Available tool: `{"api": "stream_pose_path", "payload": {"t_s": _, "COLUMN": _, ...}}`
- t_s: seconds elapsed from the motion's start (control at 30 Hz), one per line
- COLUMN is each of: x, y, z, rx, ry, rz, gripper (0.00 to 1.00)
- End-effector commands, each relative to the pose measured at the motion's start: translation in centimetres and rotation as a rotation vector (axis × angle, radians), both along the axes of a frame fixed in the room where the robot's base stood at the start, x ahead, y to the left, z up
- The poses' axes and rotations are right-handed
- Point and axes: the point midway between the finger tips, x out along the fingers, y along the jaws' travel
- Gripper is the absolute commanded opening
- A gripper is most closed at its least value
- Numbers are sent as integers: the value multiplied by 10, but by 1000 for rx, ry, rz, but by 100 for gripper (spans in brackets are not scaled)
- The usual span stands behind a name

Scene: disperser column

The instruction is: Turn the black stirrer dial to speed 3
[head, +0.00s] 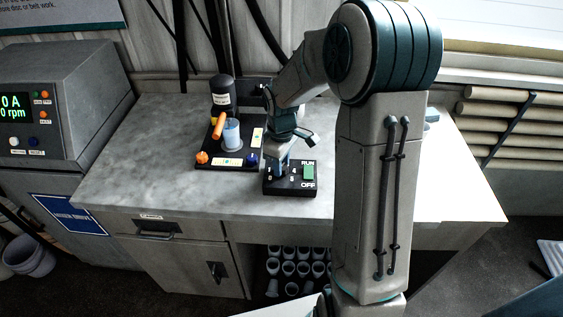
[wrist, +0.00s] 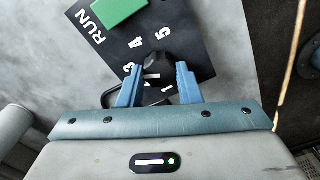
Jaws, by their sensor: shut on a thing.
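The black stirrer dial (wrist: 158,66) sits on a black control panel (wrist: 190,45) in the wrist view. White numbers are printed around it; 5, 4 and 3 are readable. A short white mark shows at the dial's lower side, but I cannot tell for sure which number the dial points to. My gripper (wrist: 159,84) has its blue fingers on either side of the dial and is shut on it. In the head view my gripper (head: 279,170) reaches down to the panel (head: 291,188), and it hides the dial there.
A green RUN/OFF switch (head: 308,172) is on the same panel. Left of it, a black stand (head: 209,162) holds a clear beaker (head: 231,134), an orange handle (head: 219,125) and a dark motor (head: 222,94). A grey console (head: 62,105) stands far left. The front left countertop is clear.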

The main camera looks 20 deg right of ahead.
Motion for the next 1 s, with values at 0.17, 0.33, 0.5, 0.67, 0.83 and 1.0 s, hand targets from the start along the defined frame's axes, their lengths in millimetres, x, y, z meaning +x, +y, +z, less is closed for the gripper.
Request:
{"api": "stream_pose_path", "payload": {"t_s": 0.17, "x": 2, "y": 0, "z": 2, "rx": 0, "ry": -6, "rz": -1, "gripper": 48}}
{"api": "stream_pose_path", "payload": {"t_s": 0.33, "x": 1, "y": 0, "z": 1, "rx": -1, "ry": -4, "rz": -1, "gripper": 53}}
{"api": "stream_pose_path", "payload": {"t_s": 0.5, "x": 1, "y": 0, "z": 2, "rx": 0, "ry": -3, "rz": -1, "gripper": 53}}
{"api": "stream_pose_path", "payload": {"t_s": 0.67, "x": 1, "y": 0, "z": 19, "rx": 0, "ry": -6, "rz": -2, "gripper": 53}}
{"api": "stream_pose_path", "payload": {"t_s": 0.83, "x": 2, "y": 0, "z": 57, "rx": 0, "ry": -11, "rz": -2, "gripper": 53}}
{"api": "stream_pose_path", "payload": {"t_s": 1.0, "x": 2, "y": 0, "z": 95, "rx": -1, "ry": -9, "rz": -2, "gripper": 53}}
